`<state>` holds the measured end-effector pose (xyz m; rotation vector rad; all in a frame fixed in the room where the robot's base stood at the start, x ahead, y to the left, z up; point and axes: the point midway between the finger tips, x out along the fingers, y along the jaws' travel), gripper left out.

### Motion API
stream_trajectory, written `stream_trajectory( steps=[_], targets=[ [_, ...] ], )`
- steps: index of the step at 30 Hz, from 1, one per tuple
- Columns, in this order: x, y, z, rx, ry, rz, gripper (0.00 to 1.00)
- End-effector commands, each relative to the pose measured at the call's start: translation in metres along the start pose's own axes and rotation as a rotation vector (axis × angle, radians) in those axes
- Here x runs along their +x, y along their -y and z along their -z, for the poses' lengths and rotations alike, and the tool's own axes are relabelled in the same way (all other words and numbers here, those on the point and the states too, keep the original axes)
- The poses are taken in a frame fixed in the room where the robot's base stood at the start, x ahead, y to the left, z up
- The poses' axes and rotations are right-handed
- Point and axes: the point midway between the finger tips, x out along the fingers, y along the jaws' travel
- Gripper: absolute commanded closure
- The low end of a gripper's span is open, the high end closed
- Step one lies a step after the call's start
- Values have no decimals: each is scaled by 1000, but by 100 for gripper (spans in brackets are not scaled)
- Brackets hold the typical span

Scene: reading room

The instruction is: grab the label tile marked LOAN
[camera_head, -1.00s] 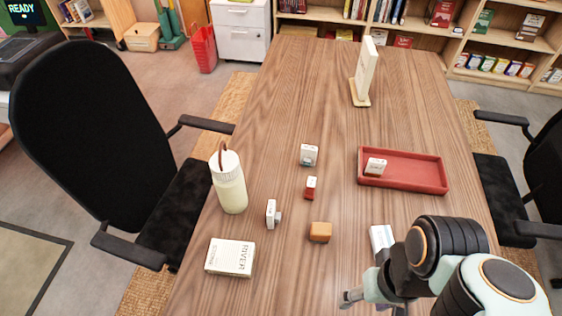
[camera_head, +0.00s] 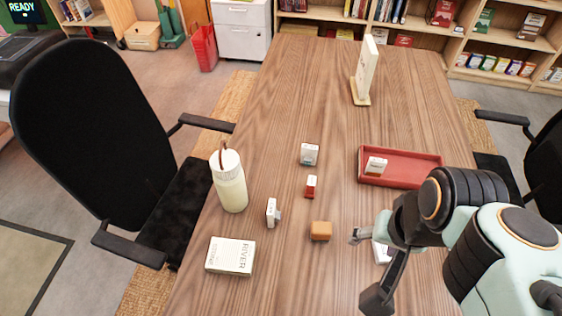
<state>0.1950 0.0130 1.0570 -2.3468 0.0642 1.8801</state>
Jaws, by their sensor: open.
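Several small tiles or blocks stand on the wooden table, their lettering too small to read, so I cannot tell which is marked LOAN. One white-and-grey tile (camera_head: 309,154) is at the middle. A red-and-white tile (camera_head: 311,187) is just nearer. A white tile (camera_head: 272,212) stands on edge to the left. Another white-topped tile (camera_head: 376,166) is inside the red tray (camera_head: 425,180), at its left end. My gripper (camera_head: 366,268) is open and empty, right of an orange-brown block (camera_head: 320,231). A white item (camera_head: 381,252) is mostly hidden behind my gripper and arm.
A cream bottle (camera_head: 229,182) and a white box marked RIVER (camera_head: 231,256) stand at the table's left. A tall upright sign (camera_head: 364,70) stands at the back. The far middle of the table (camera_head: 300,90) is clear. Black chairs flank both sides.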

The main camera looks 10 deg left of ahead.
Motion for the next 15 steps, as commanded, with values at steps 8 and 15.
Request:
stream_trajectory(
  steps=[8, 15],
  targets=[
    [34, 66, 123, 61, -65, 16, 52],
    [140, 155, 144, -59, 62, -3, 52]
  ],
)
